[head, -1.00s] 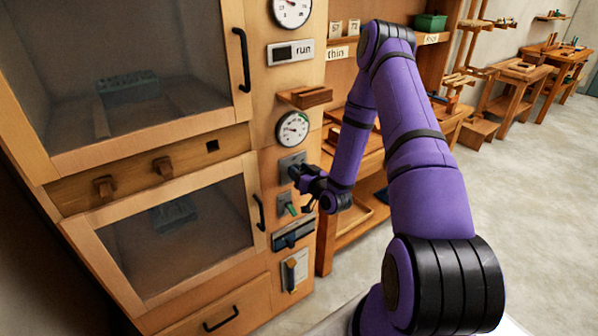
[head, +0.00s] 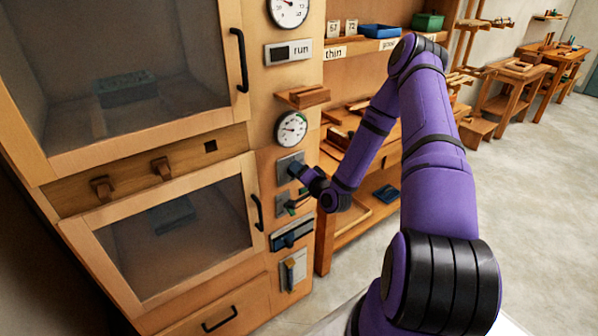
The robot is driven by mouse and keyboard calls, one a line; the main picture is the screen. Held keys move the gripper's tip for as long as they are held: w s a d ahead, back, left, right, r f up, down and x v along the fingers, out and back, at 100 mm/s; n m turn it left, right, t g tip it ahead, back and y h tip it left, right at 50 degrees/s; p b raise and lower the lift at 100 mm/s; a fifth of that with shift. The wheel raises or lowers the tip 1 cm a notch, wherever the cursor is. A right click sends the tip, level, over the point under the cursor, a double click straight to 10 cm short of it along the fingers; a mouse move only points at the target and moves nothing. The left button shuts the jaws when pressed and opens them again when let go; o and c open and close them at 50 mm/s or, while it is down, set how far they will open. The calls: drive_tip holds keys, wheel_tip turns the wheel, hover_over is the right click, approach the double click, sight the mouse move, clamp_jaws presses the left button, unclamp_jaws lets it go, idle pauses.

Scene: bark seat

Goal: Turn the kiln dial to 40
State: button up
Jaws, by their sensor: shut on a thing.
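The kiln (head: 135,135) is a wooden cabinet with two dark glass doors at the left of the head view. On its right-hand panel is a round white gauge (head: 291,128) with a dark needle; its numbers are too small to read. Below the gauge is a grey plate (head: 285,160). My gripper (head: 297,172) is at this plate, shut on what seems to be the dial knob there. The knob is mostly hidden by the fingers, so its setting cannot be read.
A small wooden ledge (head: 303,97) juts out above the gauge. Wooden shelves (head: 338,75) stand to the right, behind my arm.

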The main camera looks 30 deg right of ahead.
drive_tip(key=shift+m, duration=0.4)
drive_tip(key=o, duration=0.9)
drive_tip(key=s, duration=1.1)
drive_tip(key=shift+d, duration=0.2)
